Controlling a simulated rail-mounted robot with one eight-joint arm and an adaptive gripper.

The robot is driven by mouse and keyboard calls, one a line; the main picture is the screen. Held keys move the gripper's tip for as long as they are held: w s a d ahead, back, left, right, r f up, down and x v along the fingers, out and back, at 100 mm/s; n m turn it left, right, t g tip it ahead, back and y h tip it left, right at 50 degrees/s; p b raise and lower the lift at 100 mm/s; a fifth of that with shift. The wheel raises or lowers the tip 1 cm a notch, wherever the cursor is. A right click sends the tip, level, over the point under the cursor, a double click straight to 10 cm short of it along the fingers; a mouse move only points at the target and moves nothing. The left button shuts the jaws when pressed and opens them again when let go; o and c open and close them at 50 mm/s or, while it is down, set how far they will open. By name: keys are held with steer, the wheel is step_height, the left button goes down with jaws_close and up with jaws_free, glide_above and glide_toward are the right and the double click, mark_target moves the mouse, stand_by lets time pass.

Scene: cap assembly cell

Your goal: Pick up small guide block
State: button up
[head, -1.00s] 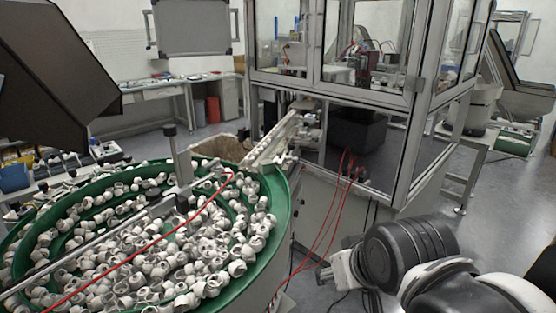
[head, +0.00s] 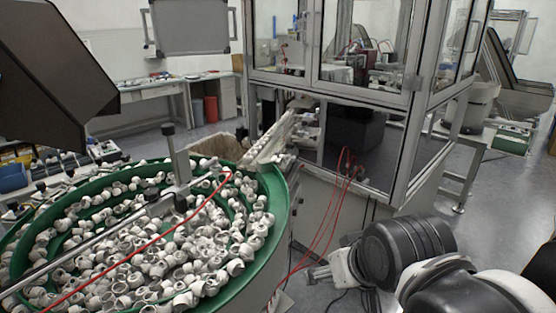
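I cannot make out a small guide block for certain. A pale feed track (head: 272,140) with small parts along it runs from the rim of the green bowl feeder (head: 277,205) towards the glazed machine cell (head: 345,95). My arm reaches in from the lower right. Its end, my gripper (head: 316,275), shows small and grey left of my black arm link, low in front of the cell's base and right of the bowl. Its fingers are too small to tell open from shut, and I see nothing clearly held.
The bowl feeder is full of white caps (head: 165,255). Red hoses (head: 322,225) hang between the bowl and the cell, close to my gripper. A dark panel (head: 50,70) juts in at upper left. Open floor (head: 490,210) lies at right.

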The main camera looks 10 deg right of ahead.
steer(key=w+r+m+g+p, duration=0.1)
steer(key=w+r+m, duration=0.3)
steer(key=w+r, duration=0.6)
steer(key=w+r+m+g+p, duration=0.15)
steer(key=w+r+m, duration=0.5)
steer(key=w, duration=0.75)
steer(key=m+g+p, duration=0.2)
steer(key=m+g, duration=0.3)
steer(key=m, duration=0.4)
glide_above(278, 159)
steer(key=shift+t, duration=0.25)
step_height(278, 159, down, 9)
steer(key=shift+r, duration=0.1)
steer(key=shift+w+f+p, duration=0.2)
steer(key=shift+f+p, duration=0.45)
steer(key=shift+f, duration=2)
steer(key=shift+c, duration=0.2)
steer(key=c, duration=1.2)
steer(key=shift+c, duration=0.5)
